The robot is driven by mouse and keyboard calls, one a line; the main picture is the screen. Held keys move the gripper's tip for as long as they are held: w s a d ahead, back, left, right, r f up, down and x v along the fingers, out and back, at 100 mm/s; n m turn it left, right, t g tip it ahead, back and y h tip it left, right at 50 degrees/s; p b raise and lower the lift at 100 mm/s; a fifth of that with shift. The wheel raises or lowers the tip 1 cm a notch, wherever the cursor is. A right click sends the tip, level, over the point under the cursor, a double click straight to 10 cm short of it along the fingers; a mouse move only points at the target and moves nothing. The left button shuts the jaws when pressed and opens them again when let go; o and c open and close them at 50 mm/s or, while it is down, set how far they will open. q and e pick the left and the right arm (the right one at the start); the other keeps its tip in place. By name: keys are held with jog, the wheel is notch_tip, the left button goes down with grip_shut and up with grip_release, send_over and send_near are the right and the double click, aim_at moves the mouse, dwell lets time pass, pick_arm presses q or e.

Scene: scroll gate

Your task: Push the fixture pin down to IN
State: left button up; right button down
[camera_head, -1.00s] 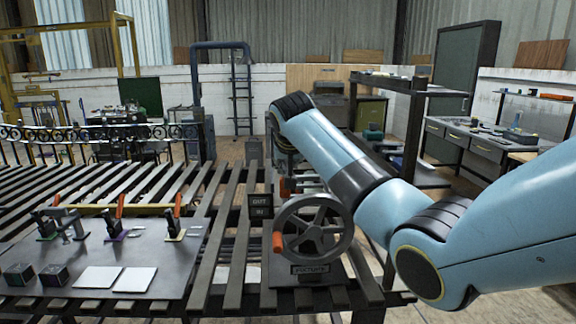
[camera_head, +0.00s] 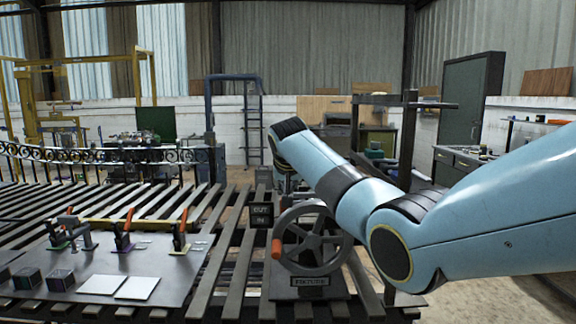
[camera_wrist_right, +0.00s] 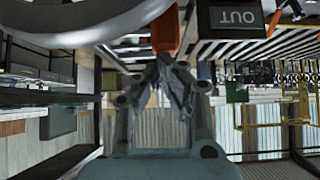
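The fixture stands at the front of the slatted table, with a dark handwheel (camera_head: 312,238) that has an orange handle (camera_head: 276,248) and a nameplate (camera_head: 310,282) below. Beside it is a small sign (camera_head: 262,215) reading OUT above IN; its OUT half shows upside down in the right wrist view (camera_wrist_right: 236,17). My right gripper (camera_wrist_right: 163,62) has its fingers drawn together, just short of an orange-red piece (camera_wrist_right: 166,30), perhaps the pin's head. In the head view my right forearm reaches in behind the wheel, and the fingertips are hidden. My left gripper is out of view.
A dark plate (camera_head: 200,262) at the left carries several red-handled clamps (camera_head: 124,232), dark cubes (camera_head: 62,280) and white cards (camera_head: 137,288). A scrolled railing (camera_head: 60,156) runs behind. The wheel rim (camera_wrist_right: 100,30) passes close to my right gripper.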

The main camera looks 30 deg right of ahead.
notch_tip(320, 180, up, 5)
jog(key=p, duration=0.3)
jog(key=shift+s+a+f, duration=0.1)
jog(key=shift+a+f, duration=0.05)
pick_arm(q)
jog(key=b, duration=0.1)
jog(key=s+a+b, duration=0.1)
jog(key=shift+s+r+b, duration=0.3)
jog(key=shift+b, duration=0.1)
pick_arm(e)
jog(key=v, duration=0.9)
